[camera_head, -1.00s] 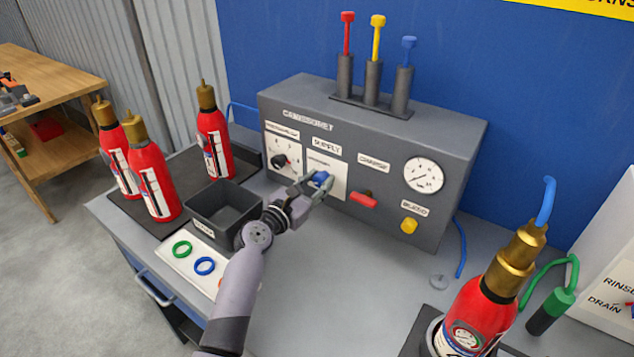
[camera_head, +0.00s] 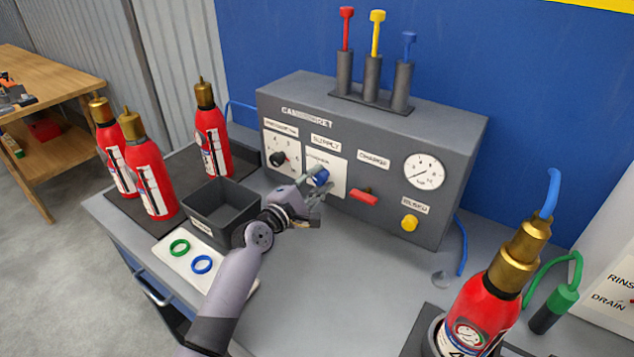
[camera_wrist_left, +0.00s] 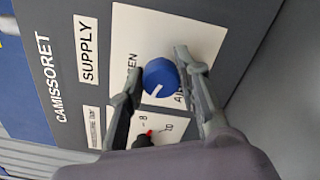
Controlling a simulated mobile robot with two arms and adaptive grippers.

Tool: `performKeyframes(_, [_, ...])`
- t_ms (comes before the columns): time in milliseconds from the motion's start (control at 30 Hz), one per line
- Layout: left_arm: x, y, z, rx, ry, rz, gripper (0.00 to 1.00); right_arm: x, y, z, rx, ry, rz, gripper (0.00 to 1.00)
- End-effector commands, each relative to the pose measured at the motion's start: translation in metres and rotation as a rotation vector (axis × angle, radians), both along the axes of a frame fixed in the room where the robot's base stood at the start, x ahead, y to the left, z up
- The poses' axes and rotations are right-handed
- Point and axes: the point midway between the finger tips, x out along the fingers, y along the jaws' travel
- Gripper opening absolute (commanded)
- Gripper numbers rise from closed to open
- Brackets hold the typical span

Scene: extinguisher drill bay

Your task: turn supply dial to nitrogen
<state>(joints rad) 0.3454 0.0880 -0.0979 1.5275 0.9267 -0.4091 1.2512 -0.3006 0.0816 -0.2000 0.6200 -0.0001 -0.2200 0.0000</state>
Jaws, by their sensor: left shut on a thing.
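The supply dial (camera_head: 320,175) is a blue knob on a white plate under the SUPPLY label of the grey panel. In the left wrist view the dial (camera_wrist_left: 161,76) sits between the two fingers, and its white mark runs toward the lower part of the picture. Lettering ending in "EN" shows on one side of it and partly covered "AI" lettering on the other. My left gripper (camera_head: 317,188) is shut on the dial. My right gripper is in neither view.
A red lever (camera_head: 363,197) and yellow knob (camera_head: 409,223) lie right of the dial, a black knob (camera_head: 278,159) left. A dark bin (camera_head: 222,196) stands beside my left arm. A red extinguisher (camera_head: 474,312) stands at front right. The middle bench top is clear.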

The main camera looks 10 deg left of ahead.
Motion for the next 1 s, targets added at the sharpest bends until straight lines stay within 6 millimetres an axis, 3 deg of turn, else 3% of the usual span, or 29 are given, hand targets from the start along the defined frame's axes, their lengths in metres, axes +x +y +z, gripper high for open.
performKeyframes(500, [-0.0004,-0.0006,-0.0029,0.347,-0.139,-0.001,0.03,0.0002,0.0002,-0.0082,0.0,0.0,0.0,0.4])
performKeyframes(1000, [-0.0005,-0.0006,-0.0033,0.428,-0.172,-0.001,0.03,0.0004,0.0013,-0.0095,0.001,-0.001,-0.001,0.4])
